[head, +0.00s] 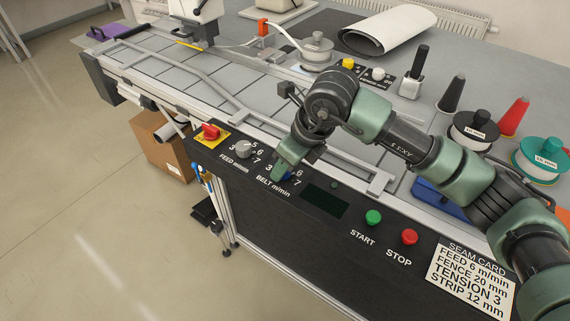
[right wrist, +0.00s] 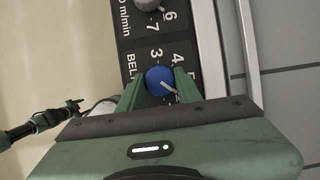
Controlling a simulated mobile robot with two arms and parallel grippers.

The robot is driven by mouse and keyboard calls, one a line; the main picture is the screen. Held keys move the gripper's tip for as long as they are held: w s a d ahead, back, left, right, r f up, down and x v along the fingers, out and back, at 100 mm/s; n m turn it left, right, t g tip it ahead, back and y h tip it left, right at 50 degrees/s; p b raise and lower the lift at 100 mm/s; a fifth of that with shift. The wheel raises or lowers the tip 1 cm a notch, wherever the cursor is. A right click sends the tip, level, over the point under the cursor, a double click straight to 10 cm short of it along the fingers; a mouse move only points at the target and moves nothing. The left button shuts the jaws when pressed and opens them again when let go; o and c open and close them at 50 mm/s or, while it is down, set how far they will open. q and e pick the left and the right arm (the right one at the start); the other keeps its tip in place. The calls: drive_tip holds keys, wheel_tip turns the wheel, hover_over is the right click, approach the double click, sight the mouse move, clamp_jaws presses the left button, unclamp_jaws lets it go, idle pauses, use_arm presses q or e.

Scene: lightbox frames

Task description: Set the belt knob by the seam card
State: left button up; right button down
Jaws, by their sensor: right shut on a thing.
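The blue belt knob (right wrist: 159,80) sits on the black panel beside the BELT m/min lettering. My right gripper (right wrist: 159,88) is shut on it, one finger on each side. The knob's pale pointer aims to the lower right in the right wrist view. The 3 and 4 show above the knob; the numeral at the pointer is covered. In the head view my right gripper (head: 286,172) mostly hides the knob. The seam card (head: 470,280) reads FEED 6 m/min, FENCE 20 mm, TENSION 3, STRIP 12 mm; I see no belt line. My left gripper (right wrist: 72,108) shows small, its jaws unclear.
The grey feed knob (head: 243,148) and a red switch (head: 211,132) lie left of the belt knob. A dark display (head: 325,199), a green START button (head: 373,217) and a red STOP button (head: 409,237) lie right.

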drive_tip(key=c, duration=1)
unclamp_jaws()
drive_tip(key=b+v, duration=0.1)
drive_tip(key=v, duration=0.7)
